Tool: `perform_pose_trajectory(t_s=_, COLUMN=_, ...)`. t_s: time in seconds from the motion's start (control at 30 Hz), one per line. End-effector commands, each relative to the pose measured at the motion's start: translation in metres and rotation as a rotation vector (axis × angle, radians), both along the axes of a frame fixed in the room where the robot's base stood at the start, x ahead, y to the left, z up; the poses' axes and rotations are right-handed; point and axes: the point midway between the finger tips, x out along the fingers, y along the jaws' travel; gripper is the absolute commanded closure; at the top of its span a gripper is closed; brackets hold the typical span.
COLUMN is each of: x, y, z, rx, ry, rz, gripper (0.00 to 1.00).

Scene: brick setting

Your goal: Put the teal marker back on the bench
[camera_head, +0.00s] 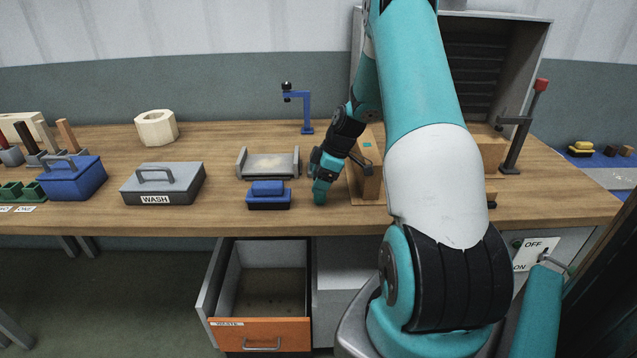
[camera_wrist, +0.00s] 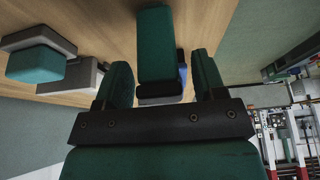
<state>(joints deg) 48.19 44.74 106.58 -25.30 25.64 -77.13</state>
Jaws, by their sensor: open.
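My gripper (camera_head: 320,192) is low over the wooden bench (camera_head: 225,212), pointing down, just right of a blue block on a dark base. In the wrist view its two fingers (camera_wrist: 162,78) stand apart. A dark teal-green block (camera_wrist: 155,40), which looks like the marker, shows between them with a gap on each side. Its far end reaches over the bench surface. In the head view I cannot tell the marker from my teal fingers. Whether the block touches the bench is unclear.
The blue block (camera_head: 268,188) and a grey tray (camera_head: 268,164) are left of my gripper. A wooden fixture (camera_head: 368,180) stands close on its right. A grey WASH box (camera_head: 163,184) is farther left. An open orange-fronted drawer (camera_head: 262,333) juts out below the bench.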

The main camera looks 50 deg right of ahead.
Motion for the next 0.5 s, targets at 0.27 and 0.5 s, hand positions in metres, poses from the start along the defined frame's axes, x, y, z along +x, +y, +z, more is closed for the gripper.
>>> perform_pose_trajectory(t_s=0.27, x=-0.017, y=-0.016, z=0.053, rx=-0.006, ry=-0.005, rz=-0.003, gripper=0.36)
perform_pose_trajectory(t_s=0.5, x=-0.03, y=-0.026, z=0.092, rx=-0.002, ry=-0.002, rz=-0.001, gripper=0.36)
